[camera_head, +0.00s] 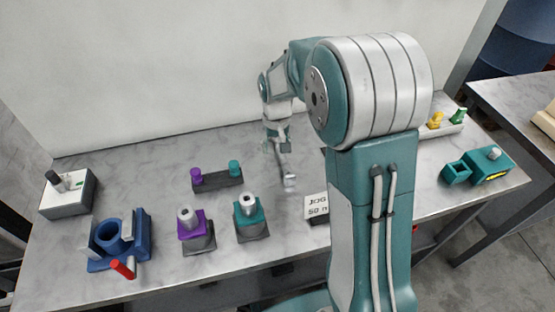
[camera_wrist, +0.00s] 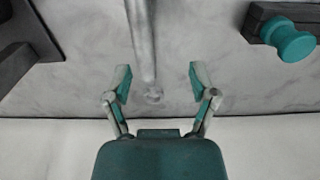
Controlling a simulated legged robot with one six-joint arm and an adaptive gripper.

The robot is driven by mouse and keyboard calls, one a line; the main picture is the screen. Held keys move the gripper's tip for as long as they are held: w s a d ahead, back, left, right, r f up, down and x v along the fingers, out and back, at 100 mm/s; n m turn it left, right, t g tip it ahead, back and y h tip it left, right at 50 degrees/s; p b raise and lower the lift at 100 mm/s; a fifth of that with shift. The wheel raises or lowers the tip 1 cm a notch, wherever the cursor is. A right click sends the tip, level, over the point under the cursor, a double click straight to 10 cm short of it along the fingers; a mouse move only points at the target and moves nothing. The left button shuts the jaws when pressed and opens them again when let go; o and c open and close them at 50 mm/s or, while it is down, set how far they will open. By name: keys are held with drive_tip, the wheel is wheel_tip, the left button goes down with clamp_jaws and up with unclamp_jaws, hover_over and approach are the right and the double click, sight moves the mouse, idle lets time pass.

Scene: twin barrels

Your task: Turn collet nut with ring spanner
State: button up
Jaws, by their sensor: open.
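My gripper (camera_head: 275,142) hangs over the back middle of the table, fingers apart. In the wrist view its open fingers (camera_wrist: 160,80) stand on either side of the near end of a grey spanner (camera_wrist: 142,40), with space on both sides. In the head view the spanner (camera_head: 284,165) extends from below the gripper toward the front; its ring end is at the front. Two holders stand front left of it: a purple one (camera_head: 190,225) and a teal one (camera_head: 251,217), each topped by a grey metal nut. I cannot tell the spanner's height above the table.
A dark block (camera_head: 218,181) with purple and teal knobs lies left of the spanner. A JOG sign (camera_head: 317,208) stands to the right. A blue fixture with a red handle (camera_head: 122,268) and a white box (camera_head: 70,197) are at left. A teal box (camera_head: 489,163) is at right. A wall backs the table.

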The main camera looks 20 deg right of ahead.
sight(280, 157)
drive_tip(key=d+f, duration=0.1)
drive_tip(key=f, duration=0.2)
drive_tip(key=d+f, duration=0.1)
drive_tip(key=f, duration=0.1)
drive_tip(key=shift+d+f, duration=0.1)
drive_tip(key=shift+d, duration=0.25)
drive_tip(key=shift+a+f, duration=0.15)
drive_tip(key=shift+a, duration=0.65)
drive_tip(key=shift+d, duration=0.2)
drive_tip(key=c, duration=0.9)
drive_tip(key=shift+d, duration=0.35)
clamp_jaws()
